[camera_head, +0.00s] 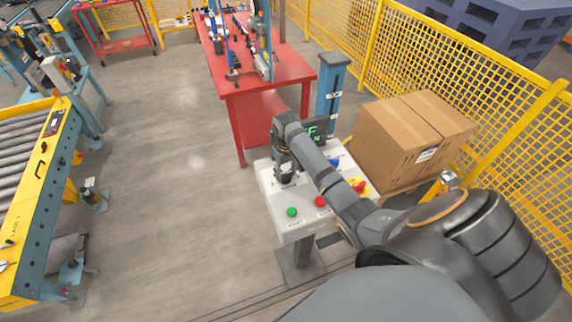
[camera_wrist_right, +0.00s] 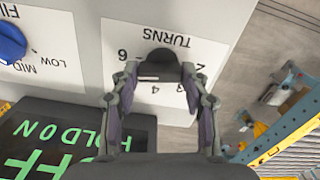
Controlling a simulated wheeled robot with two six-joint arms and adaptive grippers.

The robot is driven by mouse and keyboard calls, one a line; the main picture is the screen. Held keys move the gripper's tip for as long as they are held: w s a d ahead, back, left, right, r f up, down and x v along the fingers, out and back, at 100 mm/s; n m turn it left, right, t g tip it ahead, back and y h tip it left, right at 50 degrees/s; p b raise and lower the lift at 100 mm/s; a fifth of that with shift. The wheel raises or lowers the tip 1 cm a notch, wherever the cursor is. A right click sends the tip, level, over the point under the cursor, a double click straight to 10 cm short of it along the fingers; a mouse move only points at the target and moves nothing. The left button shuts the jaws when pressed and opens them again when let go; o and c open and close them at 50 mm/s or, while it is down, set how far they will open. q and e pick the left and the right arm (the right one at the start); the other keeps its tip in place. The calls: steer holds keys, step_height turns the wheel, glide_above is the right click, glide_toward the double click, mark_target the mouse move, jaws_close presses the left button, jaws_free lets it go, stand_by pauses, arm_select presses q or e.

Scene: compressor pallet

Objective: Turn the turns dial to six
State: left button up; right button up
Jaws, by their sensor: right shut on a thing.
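The turns dial (camera_wrist_right: 160,65) is a black knob on a white plate marked TURNS, upside down in the right wrist view. The numbers 6, 4 and 2 show around it. A pale mark shows on the knob's lower part near the 4; its exact setting is hard to read. My right gripper (camera_wrist_right: 160,80) is shut on the dial, one finger on each side. In the head view my right gripper (camera_head: 286,171) is over the far left part of the pale control panel (camera_head: 268,187) and hides the dial. My left gripper is out of view.
The panel has a green button (camera_head: 292,212), a red button (camera_head: 320,201) and a blue FILM knob (camera_wrist_right: 10,42). A dark display (camera_wrist_right: 60,140) with green letters stands beside the dial. Cardboard boxes (camera_head: 410,135) stand right of the panel, a red table (camera_head: 262,75) behind it.

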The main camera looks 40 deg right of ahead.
mark_target(286, 174)
steer(key=shift+s+f+m, duration=0.1)
steer(key=shift+s+m, duration=0.05)
steer(key=shift+m, duration=0.85)
steer(key=o, duration=1.2)
steer(key=shift+c, duration=0.2)
steer(key=shift+r, duration=0.4)
step_height(286, 174, up, 7)
steer(key=shift+f, duration=0.1)
